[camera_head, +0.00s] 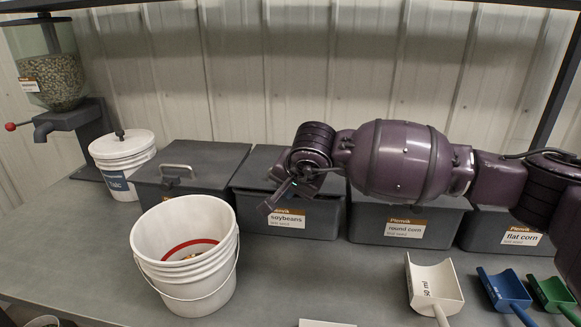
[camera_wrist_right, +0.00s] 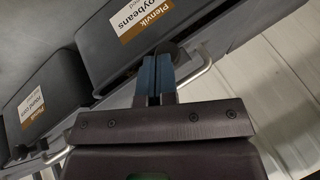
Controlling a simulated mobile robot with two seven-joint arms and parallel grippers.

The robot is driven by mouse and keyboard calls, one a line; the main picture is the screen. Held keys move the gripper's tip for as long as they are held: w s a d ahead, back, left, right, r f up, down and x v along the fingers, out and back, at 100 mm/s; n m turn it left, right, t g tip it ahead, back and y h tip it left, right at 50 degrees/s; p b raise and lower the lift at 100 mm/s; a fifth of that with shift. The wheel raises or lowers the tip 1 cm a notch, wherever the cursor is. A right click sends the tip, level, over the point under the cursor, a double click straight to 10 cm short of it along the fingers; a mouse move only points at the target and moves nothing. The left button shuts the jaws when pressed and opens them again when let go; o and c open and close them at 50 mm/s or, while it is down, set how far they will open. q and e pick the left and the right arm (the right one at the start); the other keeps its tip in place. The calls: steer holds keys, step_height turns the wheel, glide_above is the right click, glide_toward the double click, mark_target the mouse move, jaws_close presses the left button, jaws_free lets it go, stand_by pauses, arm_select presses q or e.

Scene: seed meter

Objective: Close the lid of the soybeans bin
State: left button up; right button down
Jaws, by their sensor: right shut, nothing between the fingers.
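The dark grey soybeans bin (camera_head: 312,216) stands in the row at the back of the counter, with a white and brown label on its front. Its lid (camera_head: 256,168) appears to lie flat on top, partly hidden by my right arm; I cannot tell whether it is fully seated. My right gripper (camera_head: 272,200) is above the bin's front, shut and empty. In the right wrist view the shut fingers (camera_wrist_right: 154,68) are close to the lid's metal handle (camera_wrist_right: 196,68); contact is unclear. The soybeans label (camera_wrist_right: 142,20) shows upper left. My left gripper is not in view.
A grey bin with a handled lid (camera_head: 212,160) stands left, the round corn bin (camera_head: 435,228) and flat corn bin (camera_head: 490,225) right. An open white bucket (camera_head: 190,275) is in front. Scoops (camera_head: 437,285) lie front right. The counter before the soybeans bin is clear.

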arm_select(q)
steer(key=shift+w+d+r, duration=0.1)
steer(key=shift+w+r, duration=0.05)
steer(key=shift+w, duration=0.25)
arm_select(e)
steer(key=shift+s+f, duration=0.25)
steer(key=shift+f, duration=0.85)
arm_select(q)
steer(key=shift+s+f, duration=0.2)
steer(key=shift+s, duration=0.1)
arm_select(e)
steer(key=shift+s, duration=0.1)
